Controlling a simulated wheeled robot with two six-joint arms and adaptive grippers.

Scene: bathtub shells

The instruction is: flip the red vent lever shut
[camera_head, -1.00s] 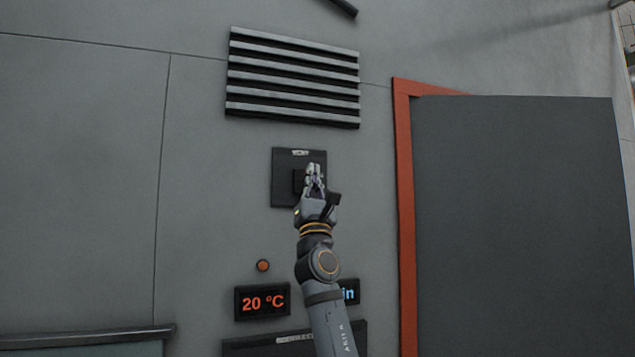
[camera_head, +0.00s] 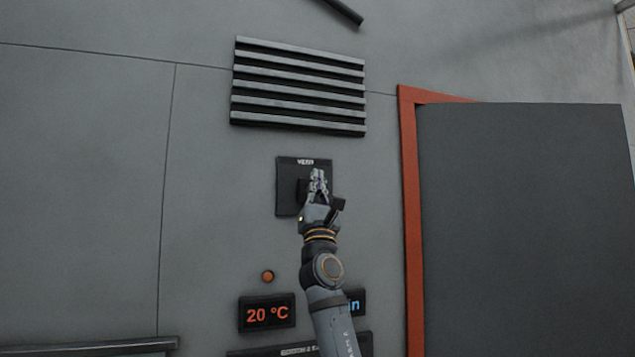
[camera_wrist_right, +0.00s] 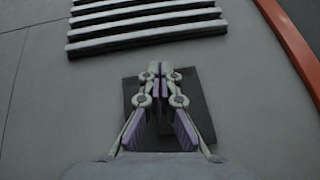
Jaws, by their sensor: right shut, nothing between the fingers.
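The dark vent plate (camera_head: 289,169) with a small label on its top edge is on the grey wall, below the slatted vent. My right gripper (camera_head: 318,174) is in front of the plate, its fingertips pointing up and shut with nothing between them. In the right wrist view the closed fingertips (camera_wrist_right: 161,70) cover the middle of the plate (camera_wrist_right: 194,83). No red lever shows in either view; the gripper hides part of the plate. I cannot tell whether the fingers touch anything. My left gripper is not in view.
The slatted vent (camera_head: 299,87) is above the plate. A dark door panel (camera_head: 530,220) with an orange frame (camera_head: 411,200) stands to the right. Below are an orange button (camera_head: 267,276) and a display reading 20 °C (camera_head: 267,313). The wall left of the plate is clear.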

